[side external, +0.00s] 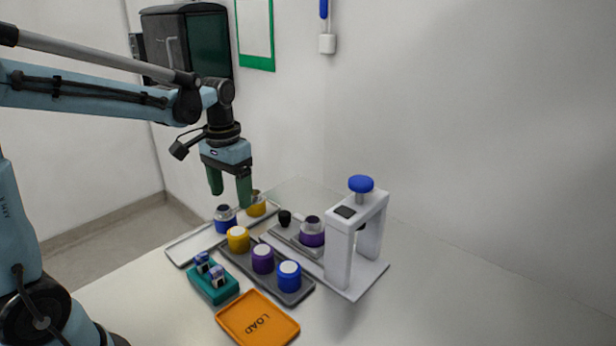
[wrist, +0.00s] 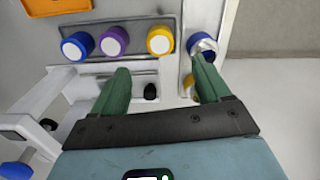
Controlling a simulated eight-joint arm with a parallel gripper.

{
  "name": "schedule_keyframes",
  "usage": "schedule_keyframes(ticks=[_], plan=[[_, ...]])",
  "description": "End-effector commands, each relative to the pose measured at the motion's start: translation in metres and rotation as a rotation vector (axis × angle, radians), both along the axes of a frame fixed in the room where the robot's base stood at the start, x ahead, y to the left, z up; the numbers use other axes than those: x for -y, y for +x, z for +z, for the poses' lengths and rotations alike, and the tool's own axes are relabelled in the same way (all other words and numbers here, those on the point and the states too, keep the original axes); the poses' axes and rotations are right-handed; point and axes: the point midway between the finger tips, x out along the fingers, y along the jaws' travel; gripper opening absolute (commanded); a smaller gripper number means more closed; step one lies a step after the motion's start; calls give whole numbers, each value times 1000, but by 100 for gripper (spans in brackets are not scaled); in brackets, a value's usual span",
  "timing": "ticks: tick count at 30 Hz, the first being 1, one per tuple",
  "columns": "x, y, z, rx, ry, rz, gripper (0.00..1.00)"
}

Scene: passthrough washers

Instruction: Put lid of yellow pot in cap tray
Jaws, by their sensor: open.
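My gripper (side external: 230,198) is open and empty, pointing down above the back of the trays. It also shows in the wrist view (wrist: 160,66), its green fingers apart. A yellow cylinder with a white top (side external: 238,240) stands in a dark grey tray, beside a purple one (side external: 263,257) and a blue one (side external: 289,276). The yellow cylinder is just beyond the fingertips in the wrist view (wrist: 160,40). A yellow pot (side external: 257,207) stands in the white tray (side external: 183,252), partly hidden by a finger in the wrist view. I cannot tell which tray is the cap tray.
A blue pot with a silvery neck (side external: 225,219) stands in the white tray. A purple pot (side external: 312,238) is by the white press (side external: 340,245) with its blue knob. A teal rack (side external: 213,292) and an orange LOAD tray (side external: 257,318) lie in front. The table's right side is clear.

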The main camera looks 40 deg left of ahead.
Motion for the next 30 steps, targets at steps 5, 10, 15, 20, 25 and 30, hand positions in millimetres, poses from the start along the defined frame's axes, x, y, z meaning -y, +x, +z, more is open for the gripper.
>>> schedule_keyframes(ticks=[5, 10, 15, 20, 25, 30], plan=[[11, -7, 8, 51, 13, -14, 76], [37, -24, 16, 192, 39, -47, 76], [62, -43, 17, 356, 53, -80, 76], [81, -58, 13, 496, 52, -108, 76], [92, -66, 8, 589, 45, -124, 76], [95, -68, 7, 620, 42, -128, 76]])
